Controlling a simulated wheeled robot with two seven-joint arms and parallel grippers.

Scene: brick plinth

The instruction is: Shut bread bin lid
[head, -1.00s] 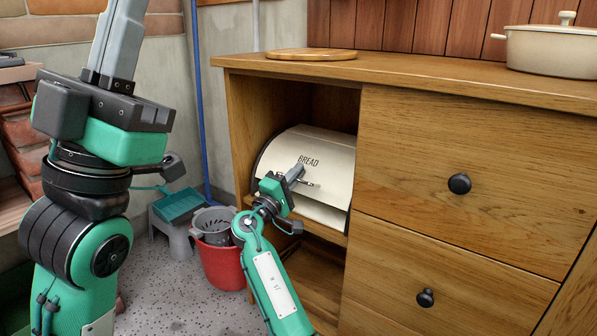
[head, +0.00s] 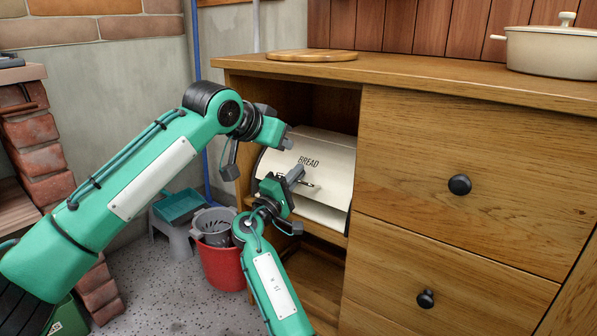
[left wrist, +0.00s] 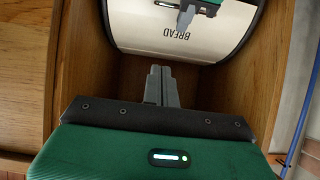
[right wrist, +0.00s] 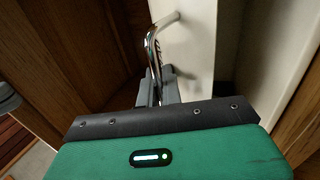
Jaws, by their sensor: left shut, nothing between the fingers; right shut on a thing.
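The cream bread bin (head: 335,150), lettered BREAD, sits in the open left niche of the wooden cabinet. Its curved lid also shows, upside down, in the left wrist view (left wrist: 140,30). My right gripper (head: 296,175) is shut on the lid's metal handle (right wrist: 153,45), which shows between its fingers in the right wrist view. How far the lid stands open is hard to tell. My left gripper (head: 285,140) is shut and empty at the niche's mouth, near the bin's upper left. Its closed fingers (left wrist: 160,85) point towards the bin, apart from the lid in the left wrist view.
The cabinet's left side wall (head: 240,140) and the drawer fronts (head: 400,160) bound the niche closely. A round board (head: 310,55) and a cream pot (head: 555,50) stand on top. A red bucket (head: 222,268) and a grey stool (head: 172,240) stand on the floor at left.

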